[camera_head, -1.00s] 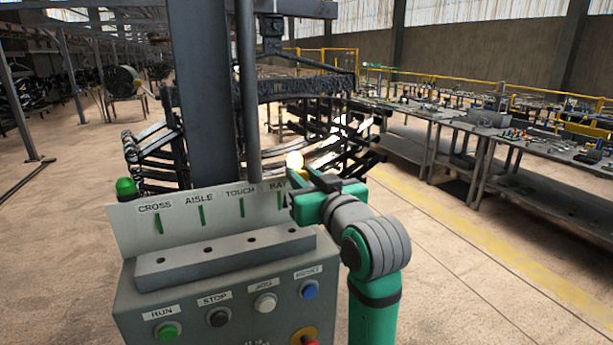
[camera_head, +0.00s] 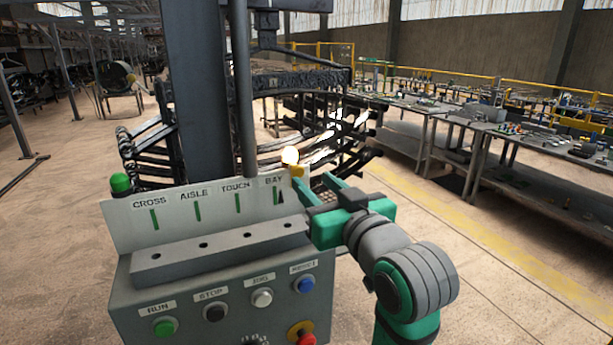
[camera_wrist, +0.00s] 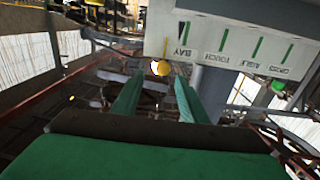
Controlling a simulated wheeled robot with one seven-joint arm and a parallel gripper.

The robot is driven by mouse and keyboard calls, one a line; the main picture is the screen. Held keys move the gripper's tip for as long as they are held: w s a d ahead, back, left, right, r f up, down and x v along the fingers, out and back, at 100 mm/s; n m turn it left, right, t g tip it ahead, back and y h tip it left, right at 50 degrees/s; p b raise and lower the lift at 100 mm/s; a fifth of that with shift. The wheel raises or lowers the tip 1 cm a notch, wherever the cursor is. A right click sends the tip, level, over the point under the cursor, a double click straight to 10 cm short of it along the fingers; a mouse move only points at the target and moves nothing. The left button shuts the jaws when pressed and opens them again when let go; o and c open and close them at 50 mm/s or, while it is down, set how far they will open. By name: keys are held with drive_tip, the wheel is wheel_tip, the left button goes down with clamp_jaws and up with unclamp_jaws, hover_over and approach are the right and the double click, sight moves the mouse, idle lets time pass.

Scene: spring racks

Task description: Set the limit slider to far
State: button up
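No part labelled limit or far is readable in either view. The grey control box (camera_head: 120,312) has an upright plate (camera_head: 128,231) with green slots labelled CROSS, AISLE, TOUCH and BAY. A small black pointer (camera_head: 281,197) is beside the BAY slot. My gripper (camera_head: 312,181) is at the plate's right end, open and empty, its two green fingers apart. In the wrist view my gripper (camera_wrist: 159,78) shows the same gap. A yellow knob with a bright lamp (camera_head: 290,156) is just beyond the fingertips; it also shows in the wrist view (camera_wrist: 160,68).
The box front carries a green RUN button (camera_head: 165,328), a black STOP button (camera_head: 215,312), white and blue buttons, and a red stop knob (camera_head: 306,339). A thick dark post (camera_head: 203,90) and a spring rack stand behind. Workbenches (camera_head: 560,158) line the right. Open floor lies between.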

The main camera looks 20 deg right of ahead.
drive_tip(key=shift+s+d, duration=0.15)
drive_tip(key=shift+s, duration=1.3)
